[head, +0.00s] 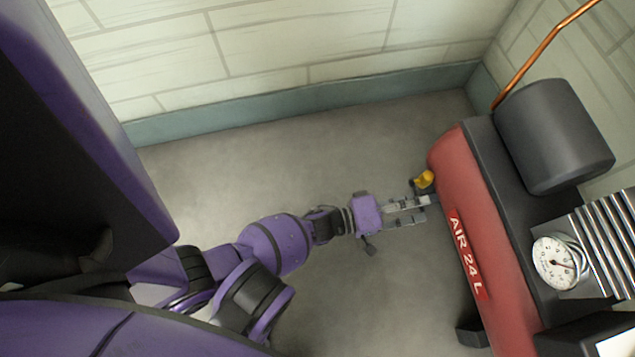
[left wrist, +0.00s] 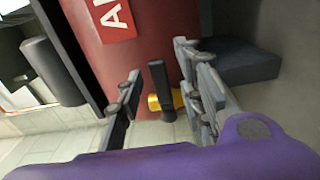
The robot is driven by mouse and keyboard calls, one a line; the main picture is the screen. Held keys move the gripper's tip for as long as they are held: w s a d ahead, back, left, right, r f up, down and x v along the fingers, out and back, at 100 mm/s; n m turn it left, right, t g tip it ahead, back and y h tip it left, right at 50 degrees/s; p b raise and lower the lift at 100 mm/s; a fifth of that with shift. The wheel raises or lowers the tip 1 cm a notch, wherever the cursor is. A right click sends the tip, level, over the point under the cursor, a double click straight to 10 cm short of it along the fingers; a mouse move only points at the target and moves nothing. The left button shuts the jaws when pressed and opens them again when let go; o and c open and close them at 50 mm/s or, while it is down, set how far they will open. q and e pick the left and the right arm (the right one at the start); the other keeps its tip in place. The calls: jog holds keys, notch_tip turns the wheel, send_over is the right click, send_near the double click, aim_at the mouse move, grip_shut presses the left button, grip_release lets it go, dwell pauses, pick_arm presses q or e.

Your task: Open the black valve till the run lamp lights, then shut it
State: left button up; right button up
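The black valve handle (left wrist: 160,88) shows in the left wrist view as a short dark bar in front of a yellow part (left wrist: 178,98), near the red tank. My left gripper (head: 428,202) is open at that end of the tank. In the left wrist view the handle lies between its fingers, with gaps visible on both sides. I see no run lamp. My right gripper is not in view.
The red tank (head: 470,255) marked AIR 24 L stands at the right with a dark cylinder (head: 554,135), a white dial gauge (head: 558,262) and a finned block (head: 612,235). A copper pipe (head: 540,50) rises by the corner. Bare floor (head: 330,150) lies left of the tank.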

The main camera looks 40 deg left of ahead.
pick_arm(q)
jog(key=shift+c, duration=0.6)
grip_shut()
